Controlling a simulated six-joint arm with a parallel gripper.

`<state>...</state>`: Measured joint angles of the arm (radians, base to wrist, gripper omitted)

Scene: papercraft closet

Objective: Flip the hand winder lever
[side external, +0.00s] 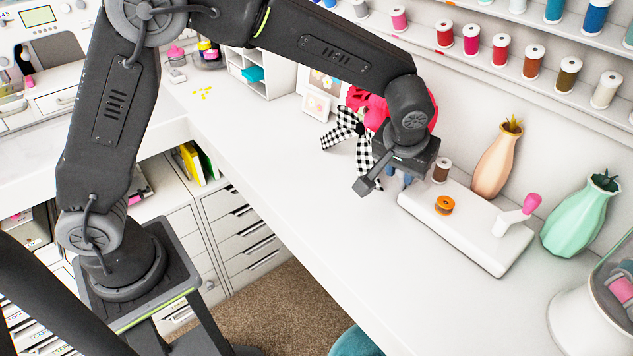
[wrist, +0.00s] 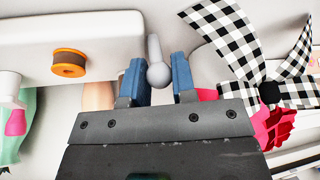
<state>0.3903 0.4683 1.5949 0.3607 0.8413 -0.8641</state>
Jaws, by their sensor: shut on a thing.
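The hand winder is a long white base (side external: 465,232) on the white desk, with an orange bobbin (side external: 445,205) on top and a pink-knobbed crank (side external: 531,203) at its right end. In the wrist view the base (wrist: 95,33) and bobbin (wrist: 68,64) lie to the left. The lever (wrist: 156,58), pale grey with a round end, stands out beside the base. My gripper (side external: 400,180) is at the base's far left end. In the wrist view its blue fingers (wrist: 159,80) are shut on the lever's round end.
A brown spool (side external: 441,170) stands close to the gripper. A checkered bow (side external: 345,128) and pink item (side external: 368,103) are just left of it. Peach (side external: 497,160) and mint (side external: 577,220) vases stand behind and right. The desk in front is clear.

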